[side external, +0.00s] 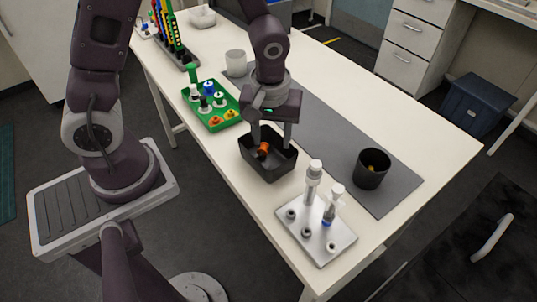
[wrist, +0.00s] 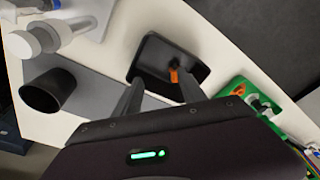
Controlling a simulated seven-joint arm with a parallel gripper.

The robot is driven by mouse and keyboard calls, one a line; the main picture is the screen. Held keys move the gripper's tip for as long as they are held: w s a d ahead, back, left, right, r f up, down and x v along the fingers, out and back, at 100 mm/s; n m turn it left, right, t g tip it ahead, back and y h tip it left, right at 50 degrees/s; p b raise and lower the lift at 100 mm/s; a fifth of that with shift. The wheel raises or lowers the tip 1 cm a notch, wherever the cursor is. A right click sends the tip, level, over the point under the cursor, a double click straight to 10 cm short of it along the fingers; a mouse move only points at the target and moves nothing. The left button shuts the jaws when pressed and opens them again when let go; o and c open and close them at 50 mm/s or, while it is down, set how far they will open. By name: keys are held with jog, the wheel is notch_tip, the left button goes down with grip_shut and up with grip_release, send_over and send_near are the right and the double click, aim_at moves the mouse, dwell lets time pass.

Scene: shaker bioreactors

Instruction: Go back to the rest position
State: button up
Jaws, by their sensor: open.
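My gripper (side external: 270,138) is open above the black open-topped bin (side external: 284,170) on the white table. An orange piece (side external: 262,149) shows in the bin, between and below the fingers in the side view. In the wrist view my gripper (wrist: 158,92) has its two fingers spread apart. The bin (wrist: 150,50) and the orange piece (wrist: 174,76) lie beyond the fingertips there. I cannot tell whether a finger touches the bin.
A metal rack (side external: 318,236) with bottles stands right of the bin. A dark cup (side external: 371,170) stands on the grey mat (side external: 325,135). A green tray (side external: 213,123) with several colored parts and a white cup (side external: 236,63) are left of my gripper. The table's far right is clear.

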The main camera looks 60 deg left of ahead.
jog(key=s+a+r+m+t, duration=0.1)
jog(key=s+r+m, duration=0.15)
jog(key=r, duration=0.55)
jog(key=s+r+m+t, duration=0.1)
jog(key=s+r+m, duration=0.1)
jog(key=s+r, duration=0.35)
jog(key=s+r+m+t+h, duration=0.1)
jog(key=s+r+m+t, duration=0.1)
jog(key=s+r+m, duration=0.2)
notch_tip(320, 180, up, 2)
jog(key=s, duration=0.2)
jog(key=shift+s+r, duration=0.15)
jog(key=shift+s, duration=0.25)
